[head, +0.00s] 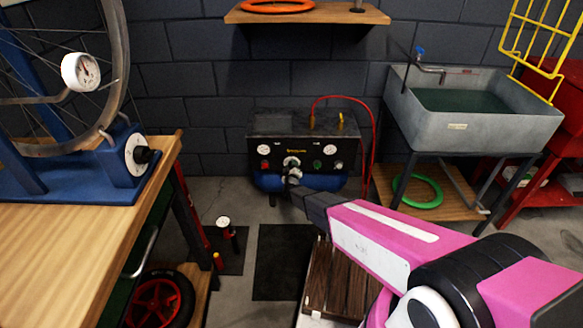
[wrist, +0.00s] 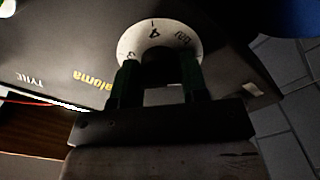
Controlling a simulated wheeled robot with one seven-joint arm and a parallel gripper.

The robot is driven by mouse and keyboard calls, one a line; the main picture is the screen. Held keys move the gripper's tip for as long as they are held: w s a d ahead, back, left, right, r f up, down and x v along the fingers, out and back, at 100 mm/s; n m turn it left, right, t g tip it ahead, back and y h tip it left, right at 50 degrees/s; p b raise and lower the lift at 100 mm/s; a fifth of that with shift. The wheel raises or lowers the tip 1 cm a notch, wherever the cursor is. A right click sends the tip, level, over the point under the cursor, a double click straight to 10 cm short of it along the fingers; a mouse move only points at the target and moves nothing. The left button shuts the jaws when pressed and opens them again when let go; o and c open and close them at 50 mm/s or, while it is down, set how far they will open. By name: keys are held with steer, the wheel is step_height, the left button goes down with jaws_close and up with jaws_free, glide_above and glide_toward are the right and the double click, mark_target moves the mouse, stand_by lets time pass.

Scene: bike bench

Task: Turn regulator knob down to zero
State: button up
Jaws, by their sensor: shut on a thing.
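The compressor (head: 262,127) stands against the back wall, a dark box with a front panel of gauges and knobs over a blue tank. The regulator's pale dial ring (head: 291,161) is in the middle of that panel. In the wrist view the dial ring (wrist: 154,31) shows printed marks, among them a 4. My gripper (wrist: 158,72) is at the panel, its two dark green fingers on either side of the regulator knob (wrist: 160,68) and shut on it. The knob is dark in this view and its pointer cannot be made out. In the head view my gripper (head: 294,179) partly covers the knob.
A wooden workbench (head: 80,240) with a blue wheel stand (head: 75,180) is at left. A grey sink (head: 470,125) is at right. A red hose (head: 370,120) runs from the compressor's top down its right side. A floor pump (head: 225,225) stands on a dark mat at left.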

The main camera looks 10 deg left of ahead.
steer(key=shift+d+r, duration=0.15)
steer(key=shift+d, duration=0.05)
steer(key=o, duration=0.9)
steer(key=shift+d, duration=0.1)
steer(key=shift+s, duration=0.1)
steer(key=v, duration=1)
steer(key=shift+s, duration=0.4)
